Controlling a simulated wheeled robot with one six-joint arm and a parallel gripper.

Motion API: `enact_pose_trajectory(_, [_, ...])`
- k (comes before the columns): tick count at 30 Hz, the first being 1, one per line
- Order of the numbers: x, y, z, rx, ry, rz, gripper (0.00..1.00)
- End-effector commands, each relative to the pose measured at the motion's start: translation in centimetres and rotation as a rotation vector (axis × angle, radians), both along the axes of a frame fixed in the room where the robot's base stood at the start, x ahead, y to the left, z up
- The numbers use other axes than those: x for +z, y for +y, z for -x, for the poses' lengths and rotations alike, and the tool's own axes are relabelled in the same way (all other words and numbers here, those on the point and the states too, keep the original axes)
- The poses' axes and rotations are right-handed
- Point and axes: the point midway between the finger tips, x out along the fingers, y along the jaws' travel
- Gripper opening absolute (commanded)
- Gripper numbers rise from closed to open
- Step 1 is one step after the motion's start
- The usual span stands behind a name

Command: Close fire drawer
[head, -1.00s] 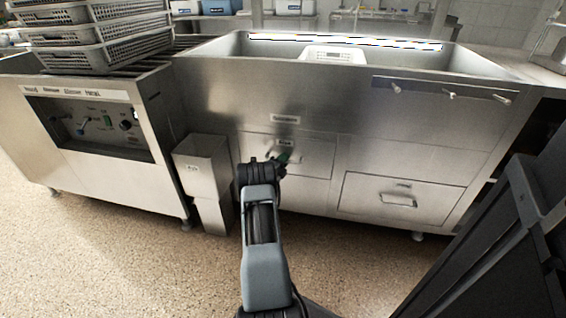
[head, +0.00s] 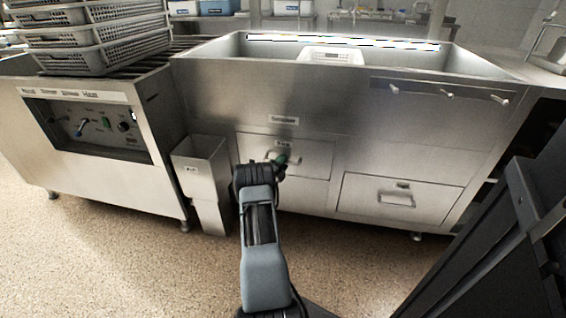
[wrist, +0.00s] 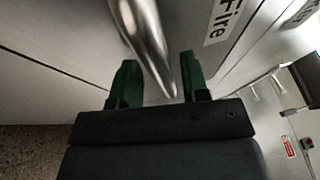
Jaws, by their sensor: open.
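The fire drawer (head: 315,156) is the upper left drawer in the steel sink cabinet, with a "Fire" label above its handle. In the head view its front looks nearly flush; I cannot tell if a small gap is left. My gripper (head: 283,160) is at the drawer's handle and hides part of it. In the wrist view, the open green fingers of my gripper (wrist: 160,76) stand on either side of the shiny bar handle (wrist: 148,38). The "Fire" label (wrist: 222,22) is to the right of the handle. I cannot tell whether the fingers touch the bar.
A lower right drawer (head: 425,202) looks shut. A narrow steel bin (head: 195,172) stands left of my arm. A control-panel cabinet (head: 110,165) with stacked baskets (head: 100,55) is at the left. Speckled floor (head: 120,265) is clear in front.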

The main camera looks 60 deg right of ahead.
Motion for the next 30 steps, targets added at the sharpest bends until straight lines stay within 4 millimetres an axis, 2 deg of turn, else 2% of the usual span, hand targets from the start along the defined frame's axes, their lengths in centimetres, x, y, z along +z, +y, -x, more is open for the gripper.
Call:
enact_pose_trajectory(12, [-0.7,7.9,-0.9,0.007,0.001,0.002,0.42])
enact_pose_trajectory(18, [-1.4,11.0,-1.1,0.005,-0.001,0.004,0.42])
enact_pose_trajectory(24, [-1.8,12.6,-1.2,0.004,-0.001,0.004,0.42])
enact_pose_trajectory(30, [-1.9,13.0,-1.2,0.002,-0.002,0.005,0.42])
